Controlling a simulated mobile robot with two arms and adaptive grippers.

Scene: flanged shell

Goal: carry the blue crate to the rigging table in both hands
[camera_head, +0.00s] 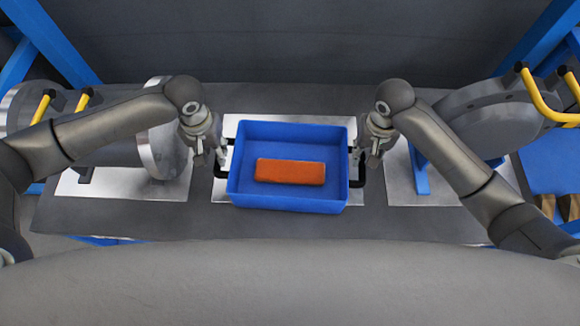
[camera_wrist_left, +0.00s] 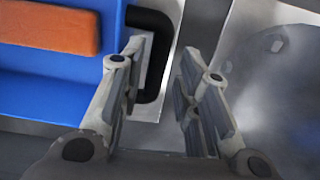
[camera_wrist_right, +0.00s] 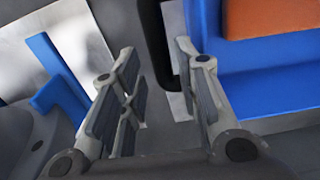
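The blue crate (camera_head: 290,205) sits on a pale metal plate on the grey table, with an orange block (camera_head: 291,171) lying inside it. It has a black handle on each side: the left one (camera_wrist_left: 155,50) shows in the left wrist view and the right one (camera_wrist_right: 154,38) in the right wrist view. My left gripper (camera_head: 218,158) is open at the left handle, which appears between its fingertips with a gap. My right gripper (camera_head: 362,158) is open at the right handle, likewise between its fingertips. I cannot tell how deep the handles sit between the fingers.
A grey flanged cylinder (camera_head: 158,140) stands left of the crate on the table (camera_head: 350,222). A large grey round flange (camera_head: 490,112) with a yellow handle (camera_head: 538,100) and blue support stands at the right. Little free room separates my arms from these parts.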

